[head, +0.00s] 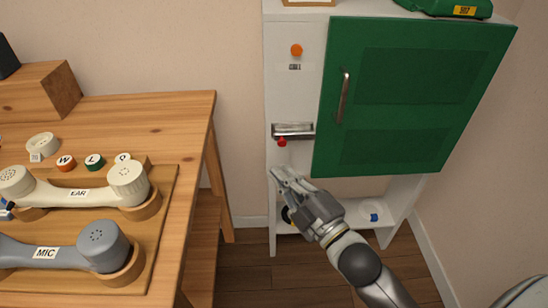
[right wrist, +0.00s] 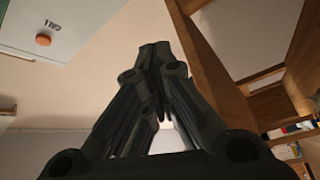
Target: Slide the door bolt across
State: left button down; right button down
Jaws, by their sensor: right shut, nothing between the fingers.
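The door bolt (head: 293,130) is a silver metal bar on the white cabinet frame, left of the green door (head: 415,90). A red knob (head: 282,142) sits at the bolt's lower left. My right gripper (head: 280,172) is shut and empty, a little below the red knob and apart from it in the picture. Its closed fingers (right wrist: 155,55) also fill the middle of the right wrist view, where the bolt does not show. The green door looks closed and has a vertical metal handle (head: 342,97). My left gripper is not in view.
An orange button (head: 296,50) is above the bolt; it also shows in the right wrist view (right wrist: 45,40). A wooden table (head: 185,120) at left holds a cream handset (head: 85,193) and a grey handset (head: 60,252). A low white shelf (head: 350,212) lies beneath the door.

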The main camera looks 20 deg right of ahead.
aim_at(295, 139)
jog(key=shift+r, duration=0.15)
jog(key=x, duration=1)
jog(key=d, duration=0.1)
jog(key=d+f+b, duration=0.1)
jog(key=d+f, duration=0.1)
jog(key=shift+d+b, duration=0.25)
jog(key=shift+b, duration=0.15)
jog(key=shift+r, duration=0.1)
